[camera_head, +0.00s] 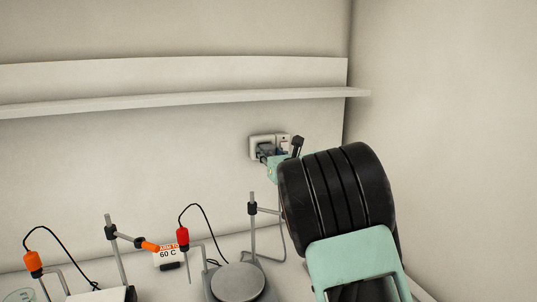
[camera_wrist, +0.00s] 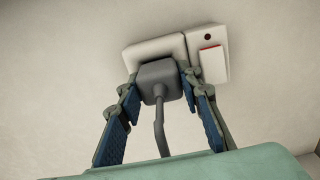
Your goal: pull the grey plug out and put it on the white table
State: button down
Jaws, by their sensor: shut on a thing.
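The grey plug (camera_wrist: 160,82) sits at the white wall socket (camera_wrist: 155,50), with its grey cord hanging toward my gripper in the wrist view. My gripper (camera_wrist: 160,88) has one blue-padded finger on each side of the plug and is shut on it. The plug's face against the socket is hidden, so its pins do not show. In the head view the socket (camera_head: 256,140) is on the back wall near the corner, and the plug (camera_head: 266,149) is partly hidden by my gripper (camera_head: 272,158). The white table (camera_head: 208,244) lies below.
A switch with a red mark (camera_wrist: 211,64) is right of the socket. A white shelf (camera_head: 180,102) runs above. On the table stand a round grey hotplate (camera_head: 238,282), metal stands, a red-topped probe (camera_head: 183,238), an orange-topped probe (camera_head: 33,262) and a "60 C" sign (camera_head: 168,254).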

aim_at(270, 153)
jog(key=shift+s+f, duration=0.1)
jog(key=shift+s+d+b, duration=0.1)
jog(key=shift+s+b, duration=0.1)
jog(key=shift+b, duration=0.1)
jog(key=shift+s+d+b, duration=0.15)
jog(key=shift+s+b, duration=0.15)
jog(key=shift+b, duration=0.25)
dwell(0.5)
jog(key=shift+b+v, duration=1.6)
jog(key=shift+b, duration=0.2)
jog(key=shift+s, duration=0.1)
